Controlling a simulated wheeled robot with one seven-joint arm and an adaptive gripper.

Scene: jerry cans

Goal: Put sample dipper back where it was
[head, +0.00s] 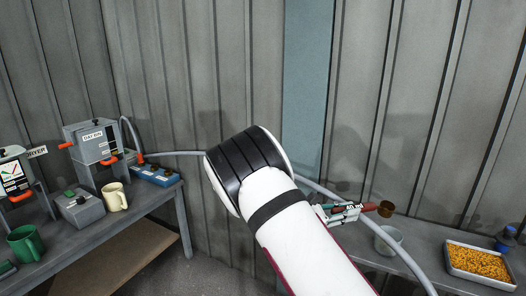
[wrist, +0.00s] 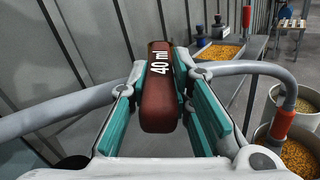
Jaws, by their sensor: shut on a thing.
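The sample dipper has a dark red-brown handle (wrist: 158,88) marked "40 ml" in the wrist view. In the head view its brown cup (head: 386,208) shows at the right end of the handle. My gripper (head: 347,212) is shut on the handle, with a teal-padded finger on each side of it in the wrist view (wrist: 160,72). It holds the dipper roughly level, above the right-hand bench (head: 430,262). The dipper's cup is hidden in the wrist view.
A pale grey cup (head: 389,240) stands below the dipper. A white tray of yellow grain (head: 450,262) and a blue-capped bottle (head: 507,238) are to its right. Mugs and machines stand on the left bench (head: 150,197).

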